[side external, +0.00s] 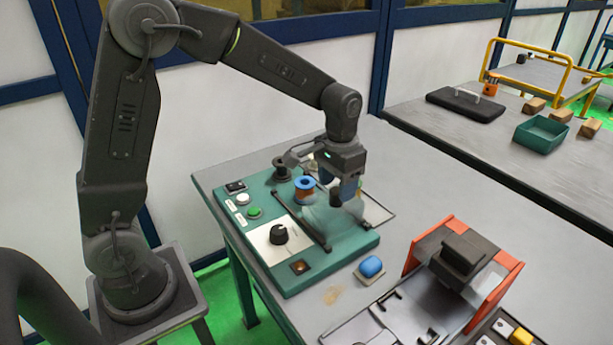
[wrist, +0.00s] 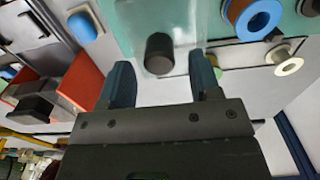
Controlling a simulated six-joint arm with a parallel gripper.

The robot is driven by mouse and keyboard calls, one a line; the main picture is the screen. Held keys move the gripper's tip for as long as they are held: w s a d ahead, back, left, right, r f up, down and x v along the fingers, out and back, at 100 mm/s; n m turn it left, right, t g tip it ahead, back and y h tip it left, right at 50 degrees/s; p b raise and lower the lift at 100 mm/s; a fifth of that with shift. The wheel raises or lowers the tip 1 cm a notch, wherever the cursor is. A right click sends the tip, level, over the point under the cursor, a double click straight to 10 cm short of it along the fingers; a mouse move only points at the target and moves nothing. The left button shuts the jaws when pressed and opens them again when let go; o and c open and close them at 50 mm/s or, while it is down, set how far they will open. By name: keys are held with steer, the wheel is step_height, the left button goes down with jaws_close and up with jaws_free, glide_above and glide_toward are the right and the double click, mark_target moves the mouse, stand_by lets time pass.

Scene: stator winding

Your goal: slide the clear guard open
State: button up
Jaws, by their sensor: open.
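The clear guard (side external: 318,213) is a see-through panel on the teal winding machine (side external: 318,262), over its dark rails. Its edges are faint. In the wrist view the guard (wrist: 185,22) is a pale see-through sheet at the top. A dark round handle (wrist: 158,52) stands on the guard; it also shows in the side view (side external: 336,197). My gripper (side external: 344,190) is above the guard, close to the handle. In the wrist view my gripper (wrist: 164,66) is open, with the handle just ahead of and between its blue fingertips. I cannot tell whether they touch.
A blue-flanged copper spool (side external: 304,189) stands behind the guard. A black knob (side external: 279,234) and a green button (side external: 254,213) are on the machine's left side. A blue button (side external: 371,267) and an orange-sided fixture (side external: 462,258) stand to the right. Bare table lies beyond the machine.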

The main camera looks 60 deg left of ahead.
steer(key=shift+r, duration=1.95)
steer(key=shift+s+r, duration=0.15)
steer(key=s+r+t, duration=0.2)
steer(key=s+r, duration=0.1)
steer(key=s, duration=0.7)
steer(key=s+r+t, duration=0.3)
steer(key=s, duration=0.7)
steer(key=shift+d+r+t, duration=0.15)
steer(key=shift+r+t, duration=0.15)
